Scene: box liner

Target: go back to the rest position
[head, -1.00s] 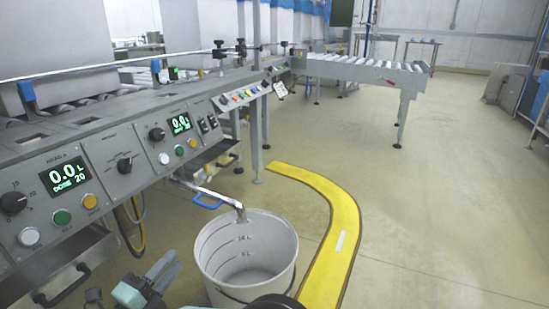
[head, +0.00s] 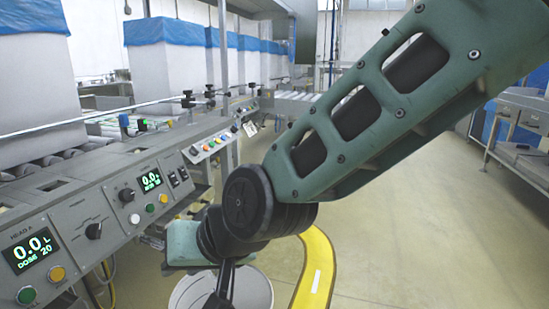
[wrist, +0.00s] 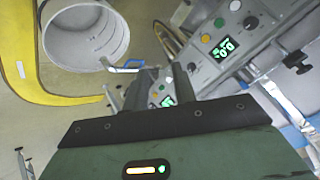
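My gripper (wrist: 159,82) shows in the wrist view with its two dark fingers apart and nothing between them. Part of the control panel shows behind the gap. In the head view my green arm crosses the picture from the upper right, and the gripper end is low near the centre, partly hidden by the wrist joint. I see no object held.
A grey control panel (head: 82,240) with green displays runs along the left. A white bucket (head: 255,290) stands on the floor beside a curved yellow floor strip (head: 318,270); it also shows in the wrist view (wrist: 88,32).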

